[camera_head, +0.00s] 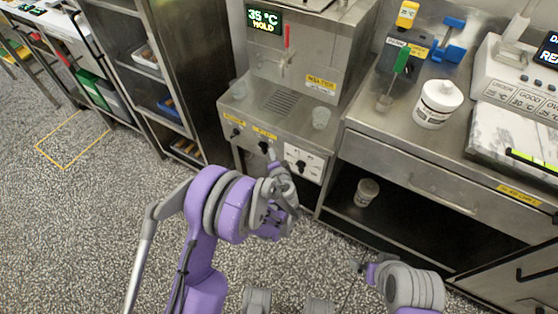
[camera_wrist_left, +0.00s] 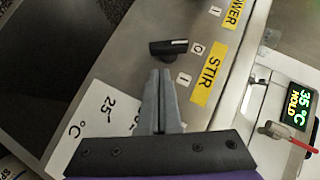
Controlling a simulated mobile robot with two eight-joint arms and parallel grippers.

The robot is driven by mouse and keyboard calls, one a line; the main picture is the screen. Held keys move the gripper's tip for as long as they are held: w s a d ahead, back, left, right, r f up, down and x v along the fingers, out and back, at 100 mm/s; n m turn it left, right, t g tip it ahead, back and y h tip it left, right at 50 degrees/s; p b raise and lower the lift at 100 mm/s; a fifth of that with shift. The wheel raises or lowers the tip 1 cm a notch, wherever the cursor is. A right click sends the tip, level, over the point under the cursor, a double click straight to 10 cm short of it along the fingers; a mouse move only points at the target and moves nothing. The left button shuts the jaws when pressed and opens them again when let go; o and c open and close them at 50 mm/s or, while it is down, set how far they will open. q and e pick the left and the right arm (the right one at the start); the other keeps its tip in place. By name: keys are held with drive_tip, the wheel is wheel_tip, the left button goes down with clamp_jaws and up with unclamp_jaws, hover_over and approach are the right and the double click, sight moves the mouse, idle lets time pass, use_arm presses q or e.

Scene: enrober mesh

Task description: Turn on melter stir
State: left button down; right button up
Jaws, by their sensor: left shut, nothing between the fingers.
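The melter (camera_head: 285,115) is a steel unit whose display (camera_head: 264,20) reads 35 °C HOLD. Its black stir knob (camera_head: 263,146) is on the front panel under a yellow label. In the left wrist view the stir knob (camera_wrist_left: 167,47) has a white pointer line toward the O mark, beside the yellow STIR label (camera_wrist_left: 208,75). The I mark is lower. My left gripper (camera_head: 271,154) is shut and empty. Its fingertips (camera_wrist_left: 159,72) are just short of the knob, with contact unclear. My right gripper (camera_head: 358,265) is low at the right, its fingers too small to read.
Another black knob (camera_head: 235,132) sits left of the stir knob. A white temperature panel (camera_head: 303,162) is to the right. The steel counter (camera_head: 400,145) adjoins at the right. Open floor lies at the left.

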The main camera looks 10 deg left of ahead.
use_arm(q)
drive_tip(key=shift+w+a+f, duration=0.25)
drive_tip(key=shift+a+f, duration=0.25)
drive_tip(key=shift+a, duration=0.3)
drive_tip(key=shift+f+b, duration=0.45)
drive_tip(key=shift+b, duration=0.3)
drive_tip(key=shift+f, duration=0.1)
drive_tip(key=shift+w+a+f+m+t+y+b, duration=0.1)
drive_tip(key=shift+a+f+m+t+y+b, duration=0.2)
drive_tip(key=shift+f+m+t+y+b, duration=0.5)
drive_tip(key=shift+w+a+f+m+t+b, duration=0.1)
drive_tip(key=shift+a+f+b, duration=0.2)
drive_tip(key=shift+b, duration=0.85)
drive_tip(key=shift+d+f, duration=0.1)
drive_tip(key=shift+d, duration=0.1)
